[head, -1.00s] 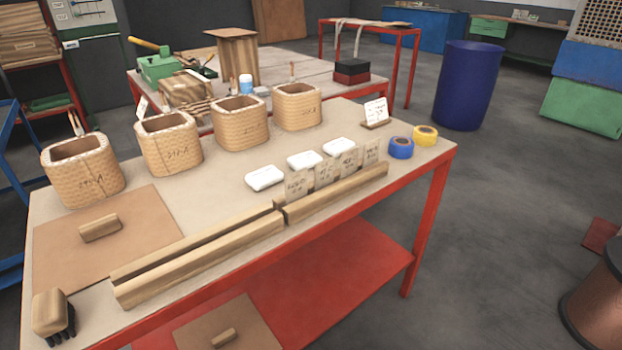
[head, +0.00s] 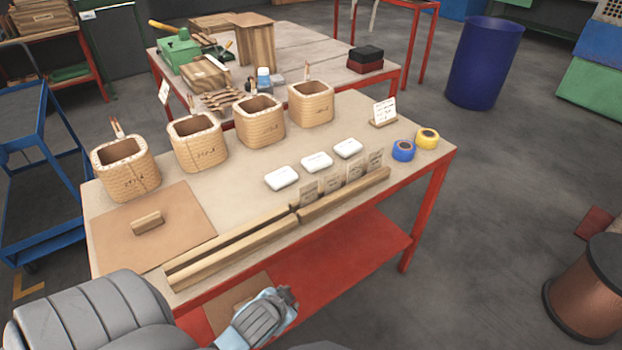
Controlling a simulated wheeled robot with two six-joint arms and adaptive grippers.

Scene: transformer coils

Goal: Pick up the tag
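Several small brown tags with handwriting stand in a row behind the wooden rail. They run from the leftmost tag (head: 308,190) to the rightmost tag (head: 375,160). A separate white card (head: 384,110) stands in a small wooden holder behind them. My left arm comes in at the lower left, and what looks like its gripper (head: 287,297) is at the bottom, in front of the table edge and well short of the tags. Its fingers are too unclear to tell open from shut. My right gripper is not in view.
Several woven coils (head: 126,167) line the table's back. Three white boxes (head: 317,162) lie behind the tags. Blue tape (head: 403,150) and yellow tape (head: 427,138) sit right of them. A long wooden rail (head: 240,250) runs along the front. A brown board (head: 180,240) covers the left end.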

